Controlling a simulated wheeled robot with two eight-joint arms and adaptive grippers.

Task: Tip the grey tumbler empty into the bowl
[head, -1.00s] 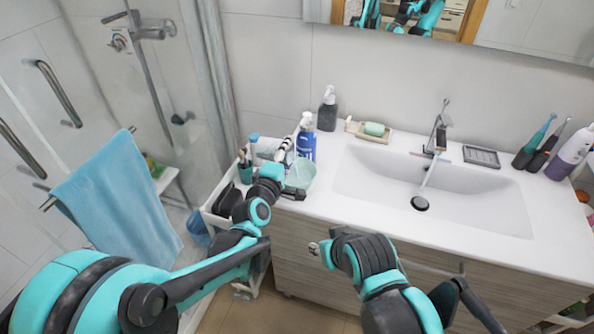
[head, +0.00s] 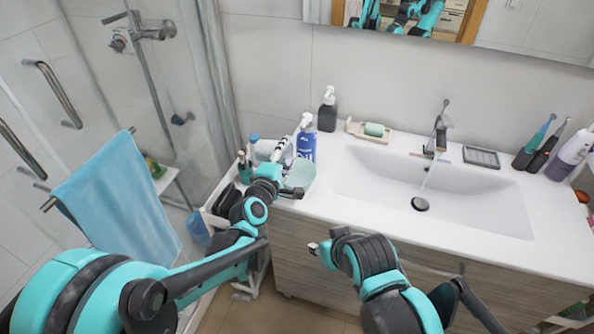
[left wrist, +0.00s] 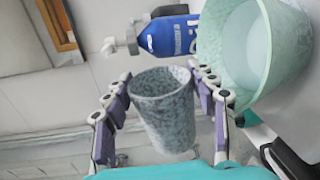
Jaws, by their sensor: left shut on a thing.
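The grey speckled tumbler (left wrist: 163,112) is between the fingers of my left gripper (left wrist: 165,88) in the left wrist view. The gripper is shut on its sides. Against the spray bottle, the tumbler looks tipped roughly onto its side; its contents are not visible. The pale green bowl (head: 302,176) stands at the left end of the counter, and it also shows in the left wrist view (left wrist: 289,62), beside the tumbler and apart from it. In the head view my left gripper (head: 284,152) is just left of the bowl and partly hides the tumbler. My right gripper (head: 317,248) is low before the cabinet, its fingers unclear.
A blue spray bottle (head: 306,143) stands close behind the bowl, with a dark pump bottle (head: 327,110) farther back. A white cart (head: 212,218) is left of the counter. The sink (head: 450,190) with running tap is to the right.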

